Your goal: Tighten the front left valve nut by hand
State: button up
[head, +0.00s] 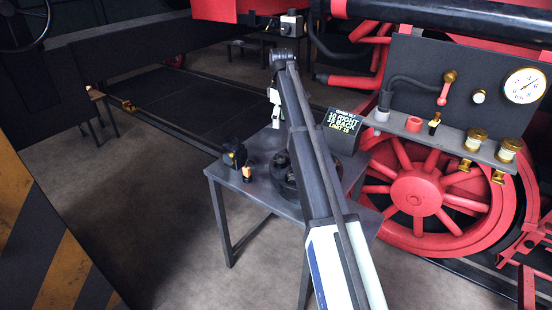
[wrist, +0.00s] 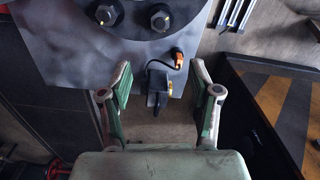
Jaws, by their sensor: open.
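In the wrist view my gripper (wrist: 160,78) is open, its two green-padded fingers wide apart with nothing held between them. Beyond the fingertips, two dark hex nuts, one at the left (wrist: 105,13) and one at the right (wrist: 160,17), stand on the round flange of the valve (wrist: 132,20). The fingers are apart from both nuts. I cannot tell which one is the front left nut. In the head view the dark round valve (head: 284,180) sits on the grey table (head: 235,187). My arm hides much of it, and its nuts are too small to make out there.
A small dark device (head: 235,154) stands near the table's left edge, beside an orange-topped piece (head: 248,172). A dark sign (head: 341,126) with yellow and white writing stands at the table's back right. A gauge panel (head: 430,90) and red wheel (head: 415,193) are to the right.

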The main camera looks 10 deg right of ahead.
aim_at(281, 157)
notch_tip(281, 157, down, 17)
jog(key=p, duration=0.5)
jog(key=shift+s+r, duration=0.1)
jog(key=shift+c, duration=0.3)
jog(key=c, duration=1.1)
